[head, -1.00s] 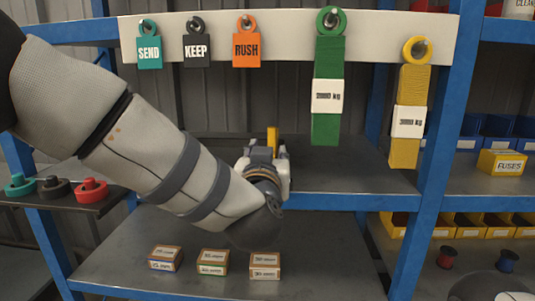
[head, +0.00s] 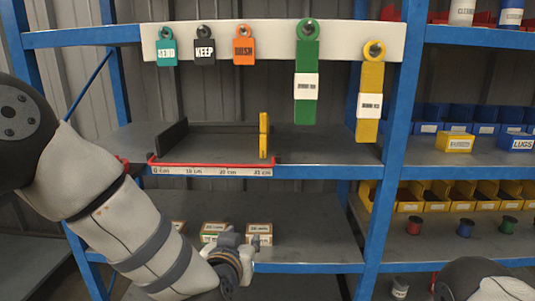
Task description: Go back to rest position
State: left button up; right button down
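My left arm comes in from the left, and its gripper (head: 236,247) is low in front of the lower shelf, close to the small labelled boxes. It partly covers the box with a green stripe (head: 214,230) and the box to its right (head: 259,232). Its fingers point away from me, so their opening does not show. I see nothing held in it. Part of my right arm shows at the bottom right edge; its gripper is out of view.
The middle shelf holds a measuring ledge with a red edge (head: 215,164) and a yellow upright piece (head: 263,137). Above hang SEND (head: 167,49), KEEP (head: 204,50) and RUSH (head: 243,49) tags, a green strap (head: 306,80) and a yellow strap (head: 370,95). A blue post (head: 392,150) stands right.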

pick_arm(q)
jog(key=s+a+f+g+p, duration=0.1)
jog(key=s+a+f+g, duration=0.3)
jog(key=s+f, duration=0.75)
jog(key=s+a+f+g, duration=0.5)
jog(key=s+f, duration=0.5)
jog(key=s, duration=0.2)
jog(key=s+a+f+n+g, duration=0.1)
jog(key=s+a+g, duration=0.2)
jog(key=s, duration=1)
jog(key=s+a+f+g+y, duration=0.1)
jog(key=s+a+g, duration=0.3)
jog(key=s, duration=0.9)
jog(key=shift+s+a+n+p, duration=0.35)
jog(key=shift+a+n+p, duration=0.05)
jog(key=shift+a+p, duration=0.05)
pick_arm(e)
jog(key=w+r+t, duration=0.1)
jog(key=w+r, duration=0.1)
jog(key=shift+r, duration=0.3)
